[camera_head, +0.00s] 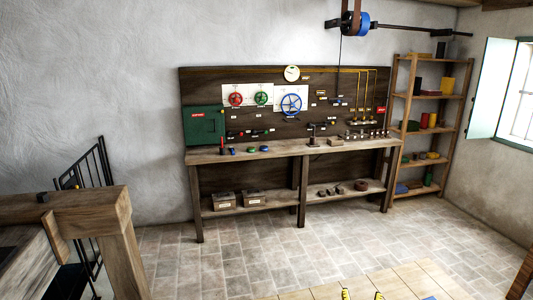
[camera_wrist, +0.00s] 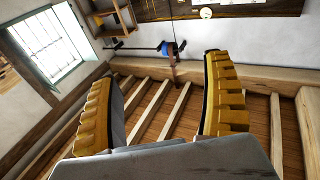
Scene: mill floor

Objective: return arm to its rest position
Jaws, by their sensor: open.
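My gripper (camera_wrist: 161,65) shows in the wrist view with its two yellow ridged fingers wide apart. Nothing is between them. The wrist view is upside down: the ceiling boards and beams (camera_wrist: 180,110) fill its lower part, and the wall and pegboard lie at the top. In the head view, small yellow-and-black pieces show at the bottom edge, cut off by the frame; I cannot tell if they are my fingertips. The rest of my arm is not clearly seen.
A workbench (camera_head: 250,153) with a tool board (camera_head: 210,90) stands at the back wall. A shelf rack (camera_head: 398,80) is at the right. A pulley shaft (camera_head: 405,28) hangs above. A timber frame (camera_head: 75,210) stands at the left. The stone floor (camera_head: 250,260) before the bench is clear.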

